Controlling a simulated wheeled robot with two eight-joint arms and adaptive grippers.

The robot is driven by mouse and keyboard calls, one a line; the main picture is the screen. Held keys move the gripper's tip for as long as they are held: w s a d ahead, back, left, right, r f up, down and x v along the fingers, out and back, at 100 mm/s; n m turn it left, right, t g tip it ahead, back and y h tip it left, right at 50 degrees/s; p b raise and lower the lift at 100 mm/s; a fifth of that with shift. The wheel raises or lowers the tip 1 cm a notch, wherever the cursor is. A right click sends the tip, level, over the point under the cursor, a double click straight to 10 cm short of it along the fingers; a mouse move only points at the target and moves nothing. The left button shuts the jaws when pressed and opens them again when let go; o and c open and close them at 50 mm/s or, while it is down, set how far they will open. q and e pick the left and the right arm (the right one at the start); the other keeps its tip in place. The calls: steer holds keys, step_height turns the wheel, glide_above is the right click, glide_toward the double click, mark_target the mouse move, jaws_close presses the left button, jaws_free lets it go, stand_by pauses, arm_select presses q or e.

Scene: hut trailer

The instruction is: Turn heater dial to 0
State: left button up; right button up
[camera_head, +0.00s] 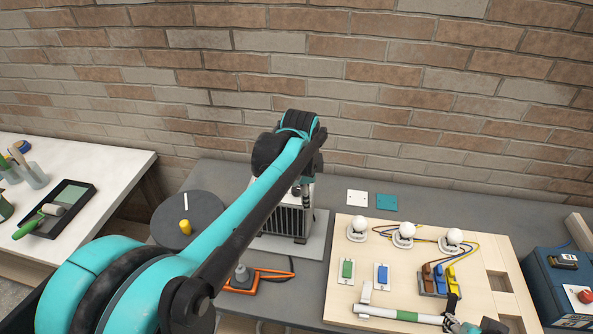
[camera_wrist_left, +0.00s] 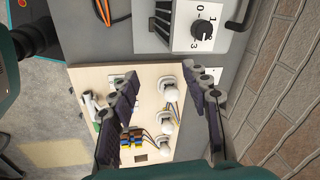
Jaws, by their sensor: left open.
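The heater (camera_head: 284,222) is a pale box with a dark grille, standing on the grey bench behind my left arm, which hides much of it. In the left wrist view the heater's white panel (camera_wrist_left: 222,22) is at the top, with printed numbers including 0 and 3. Its round black dial (camera_wrist_left: 202,30) is there; I cannot tell which number it points to. My left gripper (camera_wrist_left: 162,80) is open and empty, fingers apart. The dial lies beyond the right fingertip in the picture, not between the fingers. In the head view the fingers are mostly hidden beside the heater.
A wooden board (camera_head: 345,270) with white bulbs (camera_head: 403,232), switches and wires lies to the right. A white tube (camera_head: 385,313) with a green band crosses its front. A blue box (camera_head: 550,290) stands far right. An orange object (camera_head: 243,284) is in front. The brick wall closes the back.

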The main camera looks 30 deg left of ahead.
mark_target(296, 190)
arm_select(q)
steer(key=w+a+m+p, duration=0.1)
steer(key=w+a, duration=0.1)
steer(key=w+a+r+m+g+p, duration=0.1)
steer(key=w+a+m, duration=0.1)
steer(key=w+a+m+g+p, duration=0.1)
steer(key=w+a+m+p, duration=0.1)
steer(key=shift+w+r, duration=0.2)
steer(key=shift+w, duration=0.15)
steer(key=shift+w+a+f+m, duration=0.15)
steer(key=shift+a+m, duration=0.05)
steer(key=shift+m, duration=0.2)
step_height(296, 190, down, 8)
steer(key=shift+r, duration=0.1)
arm_select(e)
step_height(296, 190, up, 5)
arm_select(q)
steer(key=shift+c, duration=0.3)
jaws_close()
